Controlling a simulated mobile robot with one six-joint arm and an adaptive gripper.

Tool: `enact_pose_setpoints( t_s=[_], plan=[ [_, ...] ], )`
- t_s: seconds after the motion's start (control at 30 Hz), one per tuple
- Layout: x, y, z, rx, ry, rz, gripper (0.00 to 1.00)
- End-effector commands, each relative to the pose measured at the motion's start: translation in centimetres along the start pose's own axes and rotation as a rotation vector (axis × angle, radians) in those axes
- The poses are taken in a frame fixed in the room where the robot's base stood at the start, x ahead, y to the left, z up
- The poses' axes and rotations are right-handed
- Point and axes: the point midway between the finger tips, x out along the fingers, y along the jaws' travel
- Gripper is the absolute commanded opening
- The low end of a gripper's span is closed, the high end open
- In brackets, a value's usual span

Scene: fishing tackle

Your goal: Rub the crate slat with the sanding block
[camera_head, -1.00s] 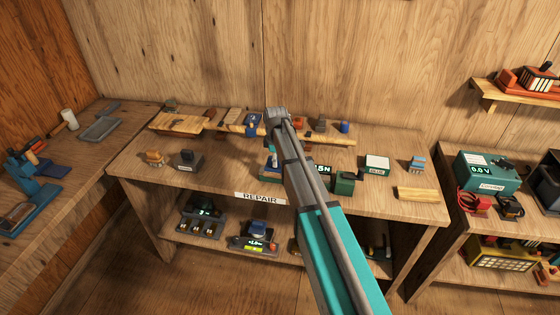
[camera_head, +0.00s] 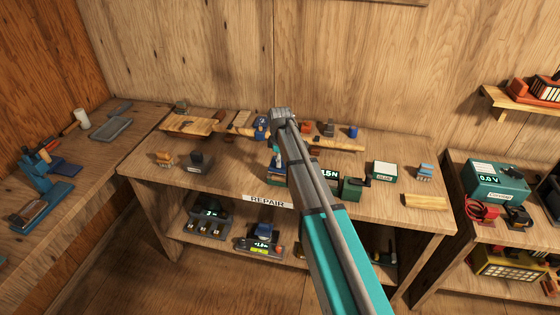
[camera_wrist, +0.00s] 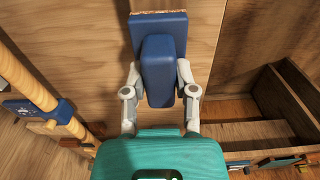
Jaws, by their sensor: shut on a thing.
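My gripper (camera_wrist: 159,90) is shut on the sanding block (camera_wrist: 157,25), a blue block with a raised blue grip and a tan layer along its far edge. Both fingers press the sides of the grip in the wrist view. In the head view my arm reaches over the repair bench, and its wrist hides the block and fingertips. A short pale wooden slat (camera_head: 425,201), which looks like the crate slat, lies flat at the bench's front right. It is well to the right of my wrist, with nothing on it.
The repair bench (camera_head: 225,183) holds a long rod (camera_head: 340,145) at the back, a flat board (camera_head: 190,125) back left, and a green-and-white box (camera_head: 382,172) near the slat. A teal meter (camera_head: 495,178) stands on the right bench. Bare bench top surrounds the slat's front and left.

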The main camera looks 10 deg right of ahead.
Motion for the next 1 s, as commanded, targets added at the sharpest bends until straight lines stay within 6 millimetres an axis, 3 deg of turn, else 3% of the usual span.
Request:
enact_pose_setpoints(
  t_s=[0.53,1.0],
  plan=[
    [-4.2,0.0,0.0,0.000,0.000,0.000,0.00],
    [-4.6,0.0,0.0,0.000,0.000,0.000,0.00]
  ],
)
